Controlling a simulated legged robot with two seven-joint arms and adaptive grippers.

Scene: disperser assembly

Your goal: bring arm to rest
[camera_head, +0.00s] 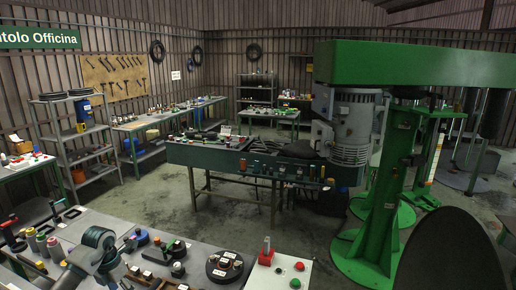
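My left arm (90,256) comes in at the lower left, its grey links bent low over the near workbench (212,236). Its gripper is small and dark against the parts on the bench, and I cannot make out its fingers or whether it holds anything. My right gripper is not in view. The green disperser machine (398,150) stands at the right, with a grey motor (352,126) hanging under its long top beam (415,65).
Shelves (78,138) line the left wall. The concrete floor (155,200) between is clear.

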